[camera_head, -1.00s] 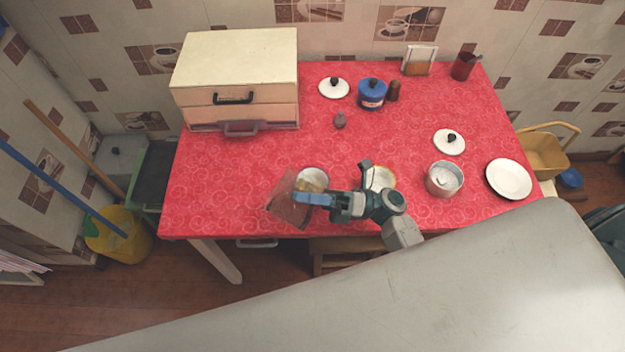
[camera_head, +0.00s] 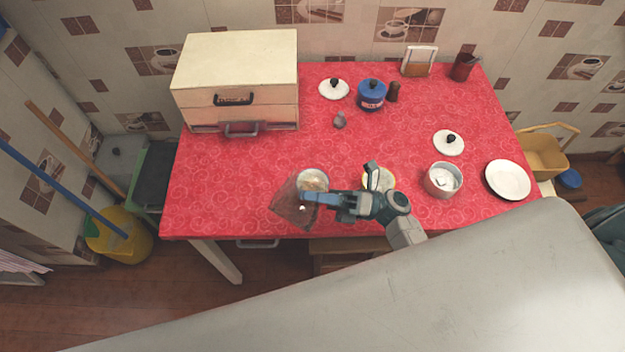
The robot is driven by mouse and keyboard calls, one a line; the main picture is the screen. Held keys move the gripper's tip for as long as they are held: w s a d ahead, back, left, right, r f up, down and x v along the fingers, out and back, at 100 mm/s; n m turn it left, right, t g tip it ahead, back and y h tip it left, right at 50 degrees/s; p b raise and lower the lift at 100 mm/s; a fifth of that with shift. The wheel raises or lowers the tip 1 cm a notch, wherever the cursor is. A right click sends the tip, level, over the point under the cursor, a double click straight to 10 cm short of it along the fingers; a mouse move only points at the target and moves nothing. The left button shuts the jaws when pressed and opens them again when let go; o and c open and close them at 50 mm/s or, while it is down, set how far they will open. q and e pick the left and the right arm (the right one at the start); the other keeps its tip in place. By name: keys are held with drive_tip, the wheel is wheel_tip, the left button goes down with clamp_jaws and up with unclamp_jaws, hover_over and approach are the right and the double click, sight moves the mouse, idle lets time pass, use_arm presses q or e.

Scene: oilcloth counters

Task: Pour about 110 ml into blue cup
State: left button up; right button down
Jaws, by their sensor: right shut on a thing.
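A translucent brownish-red vessel (camera_head: 291,207) is at the front left of the table and looks tilted. My right gripper (camera_head: 311,197) is shut on it at its right side, and the fingers hide part of it. A round white-rimmed container (camera_head: 312,177) with something pale brown inside stands right behind the vessel and gripper; its outer side is mostly hidden, so I cannot tell if it is the blue cup. A blue lidded pot (camera_head: 371,97) with lettering stands at the back. I cannot clearly make out a separate blue cup, or any stream. My left gripper is out of view.
A pale round container (camera_head: 379,178) is partly behind my right arm. White lids (camera_head: 449,142) lie on the red cloth (camera_head: 230,170). A drawer box (camera_head: 240,75) fills the back left.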

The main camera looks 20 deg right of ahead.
sight(301, 225)
drive_tip(key=shift+w+d+r+m+t+y+p, duration=0.3)
drive_tip(key=shift+w+d+r+m+t+p, duration=0.2)
drive_tip(key=shift+w+d+m+p, duration=0.25)
idle(0.8)
drive_tip(key=s+a+f+n+b, duration=0.1)
drive_tip(key=b, duration=0.1)
drive_tip(key=shift+s+a+f+n+g+b, duration=0.3)
drive_tip(key=shift+s+f+n+g, duration=0.05)
drive_tip(key=shift+f+g, duration=0.05)
drive_tip(key=shift+s+a+r+n+g+h+p, duration=0.5)
drive_tip(key=shift+a+r+n+p, duration=0.1)
drive_tip(key=shift+n+p, duration=0.15)
drive_tip(key=shift+s+a+f, duration=0.1)
drive_tip(key=shift+a+f, duration=0.1)
drive_tip(key=shift+s+a+r+n, duration=0.1)
drive_tip(key=shift+n, duration=0.25)
drive_tip(key=shift+s+a+f+n+g+h+p, duration=0.45)
drive_tip(key=shift+a+f+n+g+h+p, duration=0.25)
drive_tip(key=shift+n, duration=0.3)
drive_tip(key=shift+s+a+p, duration=0.1)
drive_tip(key=shift+p, duration=0.35)
drive_tip(key=shift+s+a+f+n+h, duration=0.15)
drive_tip(key=shift+n+h, duration=0.15)
drive_tip(key=shift+n, duration=0.1)
